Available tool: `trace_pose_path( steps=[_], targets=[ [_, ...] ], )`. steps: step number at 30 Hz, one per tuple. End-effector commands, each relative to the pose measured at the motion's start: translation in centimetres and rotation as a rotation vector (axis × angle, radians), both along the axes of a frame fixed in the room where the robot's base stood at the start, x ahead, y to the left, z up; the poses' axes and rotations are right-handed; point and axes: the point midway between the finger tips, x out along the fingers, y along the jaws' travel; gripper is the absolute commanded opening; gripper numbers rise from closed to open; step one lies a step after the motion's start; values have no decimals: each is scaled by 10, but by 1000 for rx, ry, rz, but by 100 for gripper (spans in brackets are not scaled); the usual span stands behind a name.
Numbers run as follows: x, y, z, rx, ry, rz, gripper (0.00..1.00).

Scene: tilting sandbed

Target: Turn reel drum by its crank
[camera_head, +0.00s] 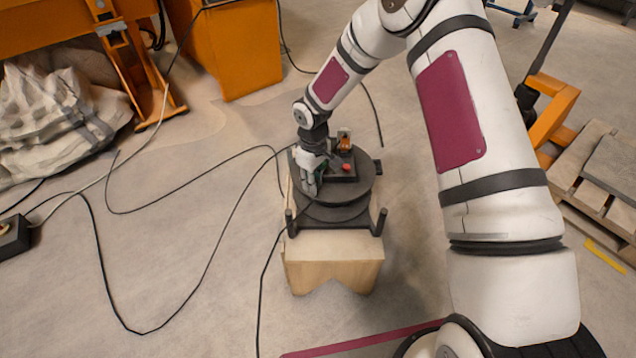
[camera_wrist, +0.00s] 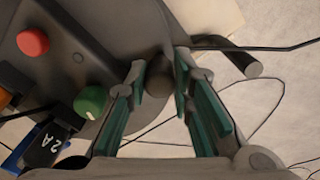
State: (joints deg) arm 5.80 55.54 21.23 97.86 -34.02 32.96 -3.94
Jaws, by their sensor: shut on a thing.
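The reel drum (camera_head: 350,208) is a dark round disc on a dark stand. My gripper (camera_head: 311,188) points down at the left part of its top, and hides much of the crank area in the head view. In the wrist view my gripper (camera_wrist: 166,82) has its green-padded fingers on either side of a dark rounded crank knob (camera_wrist: 158,73), shut on it. The rest of the crank is not clear to see. The drum's dark top (camera_wrist: 120,40) fills the upper left of the wrist view.
A stand post (camera_wrist: 238,59) is to the right. The stand rests on a wooden block (camera_head: 332,266). Black cables (camera_head: 205,268) lie on the floor.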

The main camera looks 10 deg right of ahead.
Motion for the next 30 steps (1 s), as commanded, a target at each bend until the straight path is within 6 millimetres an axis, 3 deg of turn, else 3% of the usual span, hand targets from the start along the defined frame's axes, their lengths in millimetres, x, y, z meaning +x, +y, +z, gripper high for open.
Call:
trace_pose_path(
  steps=[13,14,16,26,30],
  targets=[
    [0,2,0,0,1,-12,0],
    [0,2,0,0,1,-12,26],
    [0,2,0,0,1,-11,42],
    [1,1,1,0,0,-11,42],
    [2,1,14,0,-4,-11,42]
  ],
)
